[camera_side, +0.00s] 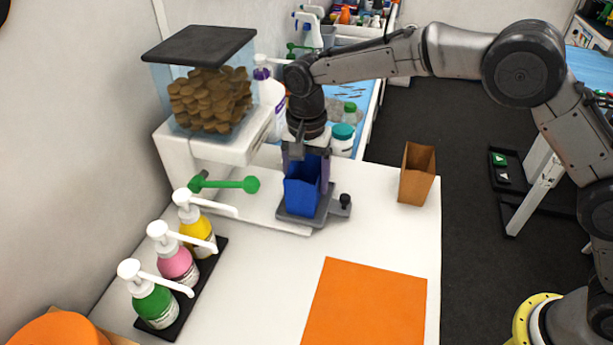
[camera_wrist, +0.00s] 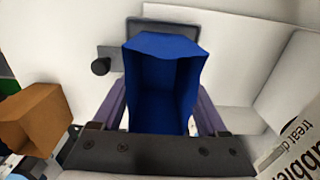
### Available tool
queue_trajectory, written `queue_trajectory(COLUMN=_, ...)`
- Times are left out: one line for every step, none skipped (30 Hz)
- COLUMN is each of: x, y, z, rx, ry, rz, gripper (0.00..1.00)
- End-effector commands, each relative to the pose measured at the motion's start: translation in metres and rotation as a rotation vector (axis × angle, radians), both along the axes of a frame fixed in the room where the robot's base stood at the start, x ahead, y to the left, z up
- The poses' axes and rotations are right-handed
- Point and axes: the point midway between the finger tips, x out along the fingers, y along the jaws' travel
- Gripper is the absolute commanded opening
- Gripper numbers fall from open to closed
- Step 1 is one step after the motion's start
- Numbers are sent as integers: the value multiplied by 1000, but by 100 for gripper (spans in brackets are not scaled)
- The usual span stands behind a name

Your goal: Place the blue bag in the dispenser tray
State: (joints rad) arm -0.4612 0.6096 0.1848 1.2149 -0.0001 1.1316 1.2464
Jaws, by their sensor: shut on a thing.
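The blue bag (camera_side: 302,187) is upright with its open top facing up. My gripper (camera_side: 307,172) is shut on the bag, one purple finger on each side of it. In the wrist view, the blue bag (camera_wrist: 165,85) fills the space between the fingers of my gripper (camera_wrist: 163,110), and its inside looks empty. The dark grey dispenser tray (camera_side: 322,213) is directly under the bag, on the white counter. The tray's edge and black knob also show behind the bag in the wrist view (camera_wrist: 133,28). I cannot tell whether the bag's base touches the tray.
A brown bag (camera_side: 417,174) stands to the right. The dispenser (camera_side: 208,85) with brown treats and a green lever (camera_side: 238,184) is to the left. Several pump bottles (camera_side: 177,254) stand on a black strip at front left. An orange mat (camera_side: 365,303) lies in front.

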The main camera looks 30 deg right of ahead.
Motion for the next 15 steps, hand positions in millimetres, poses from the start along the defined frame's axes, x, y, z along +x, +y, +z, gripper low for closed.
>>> queue_trajectory(x=0, y=0, z=-2, rx=-1, ry=1, rz=0, gripper=22)
queue_trajectory(x=0, y=0, z=-1, rx=0, ry=0, rz=0, gripper=81)
queue_trajectory(x=0, y=0, z=-1, rx=-1, ry=1, rz=0, gripper=88)
queue_trajectory(x=0, y=0, z=-1, rx=-1, ry=1, rz=0, gripper=94)
queue_trajectory(x=0, y=0, z=-1, rx=-1, ry=1, rz=0, gripper=99)
queue_trajectory(x=0, y=0, z=-1, rx=-1, ry=1, rz=0, gripper=100)
queue_trajectory(x=0, y=0, z=-1, rx=-1, ry=1, rz=0, gripper=100)
queue_trajectory(x=0, y=0, z=-1, rx=-1, ry=1, rz=0, gripper=100)
queue_trajectory(x=0, y=0, z=-1, rx=-1, ry=1, rz=0, gripper=100)
queue_trajectory(x=0, y=0, z=-1, rx=-1, ry=1, rz=0, gripper=100)
queue_trajectory(x=0, y=0, z=-1, rx=-1, ry=1, rz=0, gripper=100)
queue_trajectory(x=0, y=0, z=-1, rx=-1, ry=1, rz=0, gripper=100)
queue_trajectory(x=0, y=0, z=0, rx=-1, ry=1, rz=0, gripper=100)
queue_trajectory(x=0, y=0, z=1, rx=0, ry=0, rz=0, gripper=100)
queue_trajectory(x=0, y=0, z=4, rx=0, ry=0, rz=0, gripper=100)
